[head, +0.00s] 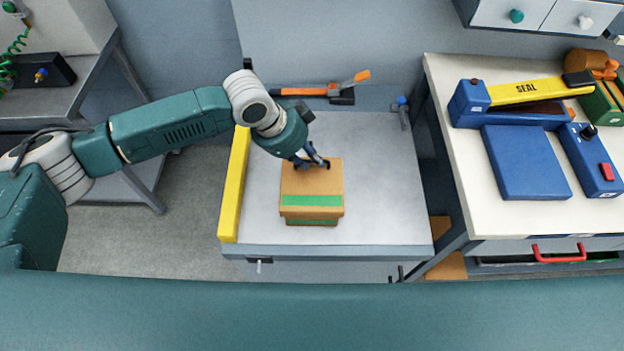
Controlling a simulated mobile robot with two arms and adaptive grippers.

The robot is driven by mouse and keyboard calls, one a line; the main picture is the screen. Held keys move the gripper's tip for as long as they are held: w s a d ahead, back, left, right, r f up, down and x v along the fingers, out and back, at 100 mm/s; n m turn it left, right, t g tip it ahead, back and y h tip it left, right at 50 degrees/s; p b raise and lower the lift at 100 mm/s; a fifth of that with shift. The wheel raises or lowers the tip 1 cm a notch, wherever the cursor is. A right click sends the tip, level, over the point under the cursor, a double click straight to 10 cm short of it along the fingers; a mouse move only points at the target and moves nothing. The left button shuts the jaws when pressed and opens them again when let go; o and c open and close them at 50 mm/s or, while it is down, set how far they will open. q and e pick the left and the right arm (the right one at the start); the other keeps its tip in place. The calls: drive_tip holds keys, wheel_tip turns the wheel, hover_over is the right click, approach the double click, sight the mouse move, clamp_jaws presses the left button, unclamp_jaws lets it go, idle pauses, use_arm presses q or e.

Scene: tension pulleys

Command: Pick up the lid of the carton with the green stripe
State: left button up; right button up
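The carton (300,222) sits on the grey work surface in the middle of the head view. Its brown lid (311,182) is on top, with a green stripe (311,201) across its front side. A strip of green also shows lower down, under the lid's edge. My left gripper (312,165) points down at the far part of the lid. Its dark fingers look spread apart, with brown lid surface between their tips. I cannot tell whether the tips touch the lid. My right gripper is not in view.
A yellow bar (235,185) runs along the left edge of the work surface. An orange-handled tool (325,91) lies behind it. A bench (470,170) on the right holds a blue sealer (510,103) with a yellow arm. The surface right of the carton is clear.

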use_arm(q)
drive_tip(key=shift+x, duration=1.25)
drive_tip(key=shift+r, duration=0.1)
clamp_jaws()
